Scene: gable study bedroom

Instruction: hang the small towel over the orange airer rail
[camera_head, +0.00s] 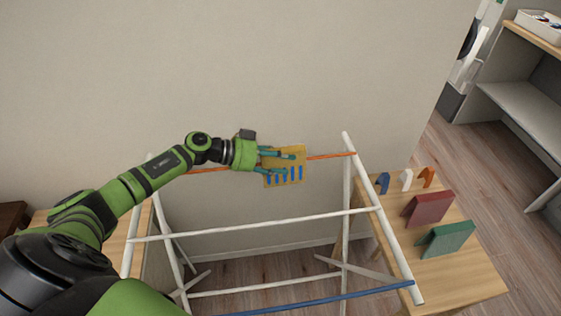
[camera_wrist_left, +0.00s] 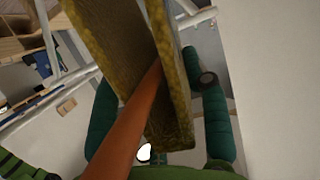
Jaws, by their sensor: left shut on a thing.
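The small towel (camera_head: 298,168) is yellow with blue bars near its lower edge. It sits at the orange airer rail (camera_head: 330,156), the rearmost rail, close to the wall. In the left wrist view the towel (camera_wrist_left: 172,120) shows two hanging halves with the orange rail (camera_wrist_left: 130,130) running between them, so it straddles the rail. My left gripper (camera_head: 282,163) is shut on the towel, its teal fingers (camera_wrist_left: 158,118) on either side of it. The fingers hide part of the towel in the head view. My right gripper is not in view.
The airer has white rails (camera_head: 250,225) and a blue front rail (camera_head: 330,299). A wooden table (camera_head: 465,280) at right holds blue, white and orange small pieces, a red folded piece (camera_head: 428,210) and a green one (camera_head: 447,239). The wall (camera_head: 300,70) stands close behind.

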